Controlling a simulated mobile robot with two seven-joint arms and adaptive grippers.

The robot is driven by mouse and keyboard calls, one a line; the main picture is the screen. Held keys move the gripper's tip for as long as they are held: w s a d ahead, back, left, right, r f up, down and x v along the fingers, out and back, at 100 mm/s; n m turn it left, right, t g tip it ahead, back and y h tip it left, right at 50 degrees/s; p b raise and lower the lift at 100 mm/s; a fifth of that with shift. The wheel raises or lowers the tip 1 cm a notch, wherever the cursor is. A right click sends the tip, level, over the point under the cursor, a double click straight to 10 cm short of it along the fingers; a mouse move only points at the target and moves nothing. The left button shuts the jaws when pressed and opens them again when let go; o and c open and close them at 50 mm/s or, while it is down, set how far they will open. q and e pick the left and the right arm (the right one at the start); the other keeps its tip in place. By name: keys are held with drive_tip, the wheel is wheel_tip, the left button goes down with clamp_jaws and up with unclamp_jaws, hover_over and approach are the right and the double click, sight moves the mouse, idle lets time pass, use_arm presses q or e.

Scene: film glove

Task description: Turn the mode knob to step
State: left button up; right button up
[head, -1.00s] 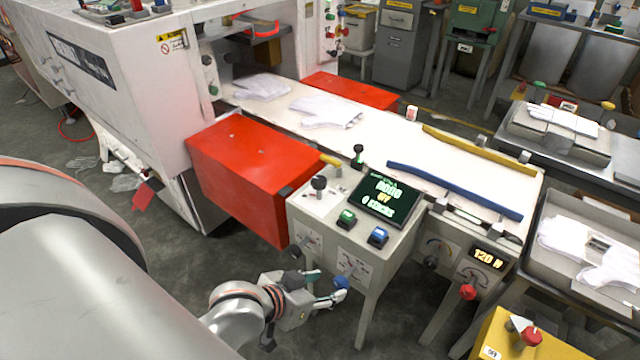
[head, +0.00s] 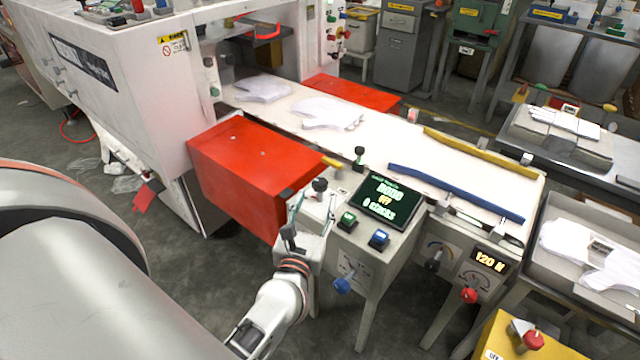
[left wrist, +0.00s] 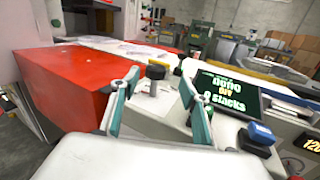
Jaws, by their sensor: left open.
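A black round knob (head: 320,185) stands on the light top of the control box (head: 378,262), left of the screen. I cannot read the marks around it, so I cannot confirm that it is the mode knob. The screen (head: 384,202) reads OFF and 0 stacks. My left gripper (head: 313,207) is open just in front of the black knob, at the box's left edge. In the left wrist view the black knob (left wrist: 155,72) shows between the two green-padded fingertips (left wrist: 160,80), seemingly beyond them. Contact cannot be told. My right gripper is not in view.
Green (head: 347,221) and blue (head: 379,239) buttons sit right of the gripper. A red guard (head: 240,165) stands close on the left. A smaller black knob (head: 359,154) stands behind the screen.

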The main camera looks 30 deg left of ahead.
sight(318, 189)
use_arm(q)
drive_tip(key=shift+w+a+f+n, duration=0.2)
drive_tip(key=shift+a+n, duration=0.1)
drive_tip(key=shift+n, duration=0.1)
drive_tip(key=shift+w+a, duration=0.2)
drive_tip(key=shift+w, duration=0.1)
drive_tip(key=p+x, duration=0.1)
drive_tip(key=x, duration=0.5)
drive_tip(key=shift+w+a+f, duration=0.15)
drive_tip(key=shift+w, duration=0.15)
drive_tip(key=shift+c, duration=0.3)
drive_tip(key=c, duration=1.1)
